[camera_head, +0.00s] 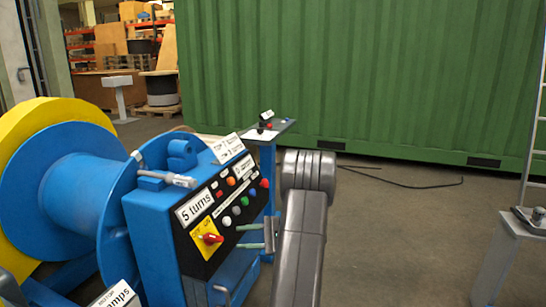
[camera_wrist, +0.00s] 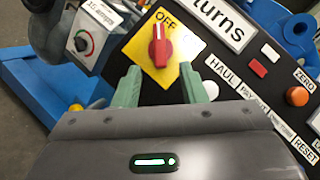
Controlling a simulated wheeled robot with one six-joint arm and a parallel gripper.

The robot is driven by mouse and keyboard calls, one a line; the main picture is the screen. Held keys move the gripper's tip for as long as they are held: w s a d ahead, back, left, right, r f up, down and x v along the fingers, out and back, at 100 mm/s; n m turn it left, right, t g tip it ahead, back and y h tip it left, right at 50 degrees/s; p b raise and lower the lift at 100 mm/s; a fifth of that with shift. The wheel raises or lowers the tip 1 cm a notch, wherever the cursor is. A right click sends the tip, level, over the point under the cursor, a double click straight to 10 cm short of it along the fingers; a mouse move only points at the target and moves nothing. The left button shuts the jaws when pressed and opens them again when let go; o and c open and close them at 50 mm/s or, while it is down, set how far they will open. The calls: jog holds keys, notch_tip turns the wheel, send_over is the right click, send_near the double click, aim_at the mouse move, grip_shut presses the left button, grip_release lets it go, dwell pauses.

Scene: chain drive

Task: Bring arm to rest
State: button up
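My gripper (camera_head: 239,236) is in front of the sloped control panel of the blue winch machine, with its green fingers pointing at the panel. In the wrist view my gripper (camera_wrist: 160,82) is open, with nothing between the fingers. A red rotary switch (camera_wrist: 160,48) on a yellow plate lies just beyond and between the fingertips, with a visible gap. The word OFF shows at the plate's upper left. The red switch also shows in the head view (camera_head: 211,238), left of the fingertips. My grey arm rises at the lower middle of the head view.
The panel carries several buttons and a "5 turns" label (camera_head: 195,207). A blue drum with a yellow flange (camera_head: 70,113) stands left. A small stand (camera_head: 267,132) is behind the panel. A green container (camera_head: 400,80) closes the back. Floor right of my arm is clear up to a grey pedestal (camera_head: 500,255).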

aim_at(219, 240)
jog(key=shift+m+t, duration=0.3)
jog(key=a, duration=0.5)
jog(key=a+b, duration=0.1)
jog(key=a, duration=0.2)
jog(key=shift+s+f, duration=0.1)
jog(key=shift+s, duration=0.3)
jog(key=m+t, duration=0.1)
jog(key=m, duration=0.1)
jog(key=m+t+y, duration=0.1)
jog(key=shift+s+d+m, duration=0.1)
jog(key=shift+d+m, duration=0.1)
jog(key=shift+m, duration=0.2)
jog(key=shift+s+a+m+t+p, duration=0.1)
jog(key=shift+m+t+p, duration=0.25)
jog(key=shift+m+t, duration=1.3)
jog(key=shift+m+g, duration=0.25)
